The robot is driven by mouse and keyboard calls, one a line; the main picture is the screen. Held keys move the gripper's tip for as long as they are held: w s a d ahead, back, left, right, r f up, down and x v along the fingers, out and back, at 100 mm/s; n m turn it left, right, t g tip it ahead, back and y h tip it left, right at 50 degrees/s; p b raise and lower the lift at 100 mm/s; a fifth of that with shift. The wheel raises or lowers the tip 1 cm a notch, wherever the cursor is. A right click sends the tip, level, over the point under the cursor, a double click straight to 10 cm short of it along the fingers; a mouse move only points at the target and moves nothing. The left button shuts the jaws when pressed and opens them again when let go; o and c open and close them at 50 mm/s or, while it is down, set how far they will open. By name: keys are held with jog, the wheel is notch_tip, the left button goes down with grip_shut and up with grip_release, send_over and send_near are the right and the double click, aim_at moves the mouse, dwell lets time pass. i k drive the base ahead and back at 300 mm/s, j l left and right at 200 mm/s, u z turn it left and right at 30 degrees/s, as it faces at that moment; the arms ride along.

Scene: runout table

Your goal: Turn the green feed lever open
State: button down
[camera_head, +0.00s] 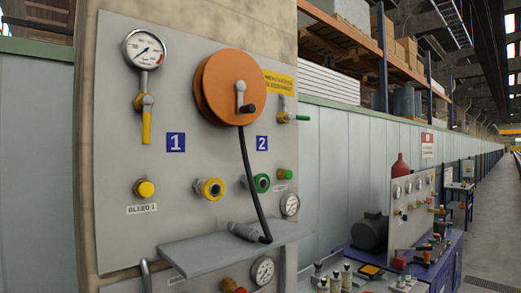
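The green feed lever (301,118) is a small green handle on a brass valve at the right part of the grey wall panel (115,75). It sticks out to the right, about level, under a short upright pipe piece and beside the blue "2" sign (261,143). A yellow lever (146,126) hangs straight down under the pressure gauge (144,49) at the left, beside the blue "1" sign (176,142). My gripper is not in view.
An orange hose reel (222,86) with a crank stands out left of the green lever. A black hose (253,185) hangs from it to a grey shelf (205,250). Yellow and green couplings sit below. A purple bench (447,270) with fittings stands at right.

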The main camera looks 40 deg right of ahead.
aim_at(291, 116)
jog(key=z, duration=1.25)
